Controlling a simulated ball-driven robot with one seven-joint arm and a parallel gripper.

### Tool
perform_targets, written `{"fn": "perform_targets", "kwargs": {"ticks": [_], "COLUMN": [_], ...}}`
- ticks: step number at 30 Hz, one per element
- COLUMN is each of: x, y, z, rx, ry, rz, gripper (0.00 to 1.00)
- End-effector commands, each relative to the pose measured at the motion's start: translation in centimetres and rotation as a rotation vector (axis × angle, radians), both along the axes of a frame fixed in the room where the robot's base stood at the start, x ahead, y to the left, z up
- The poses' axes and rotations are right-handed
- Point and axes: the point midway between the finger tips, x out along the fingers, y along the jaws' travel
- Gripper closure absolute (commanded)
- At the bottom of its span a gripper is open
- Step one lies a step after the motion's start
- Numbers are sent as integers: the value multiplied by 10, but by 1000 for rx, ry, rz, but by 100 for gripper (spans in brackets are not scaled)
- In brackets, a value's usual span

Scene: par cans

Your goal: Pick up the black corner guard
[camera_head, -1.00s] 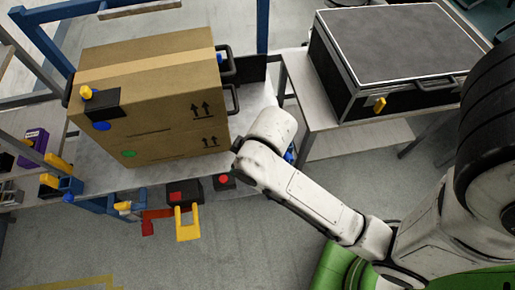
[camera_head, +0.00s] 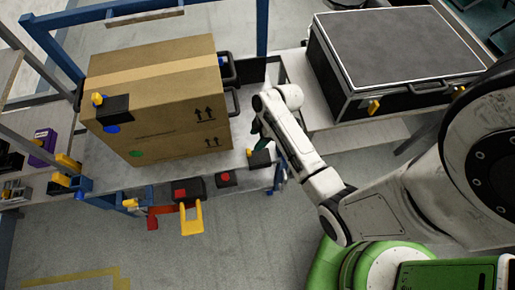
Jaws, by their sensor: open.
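A small black piece (camera_head: 260,159) lies on the grey bench top, right of the cardboard box, near the bench's right end; it could be the black corner guard, but it is too small to be sure. My gripper (camera_head: 257,137) hangs from the wrist just above this piece, mostly hidden by my arm. It is open, and I see nothing held in it. I cannot tell whether its fingers touch the piece. Another black angular piece (camera_head: 117,106) sits on the box's upper left edge, with a yellow knob.
The large cardboard box (camera_head: 160,90) stands close left of my gripper. A black flight case (camera_head: 400,50) rests on a table at the right. Black blocks with red tops (camera_head: 226,179) and a yellow bracket (camera_head: 192,218) are along the bench's front edge. Open floor lies in front.

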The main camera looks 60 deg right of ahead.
Motion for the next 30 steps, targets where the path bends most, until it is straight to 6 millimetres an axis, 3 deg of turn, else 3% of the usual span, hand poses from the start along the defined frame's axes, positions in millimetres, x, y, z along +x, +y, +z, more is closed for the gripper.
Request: {"fn": "perform_targets", "kwargs": {"ticks": [6,14,24,30], "x": [10,16,28,30], "y": [8,11,17,18], "z": [-31,-47,-85,-91], "rx": [1,0,0,-1], "ry": [2,1,2,1], "rz": [3,1,2,1], "gripper": [43,43,43,43]}}
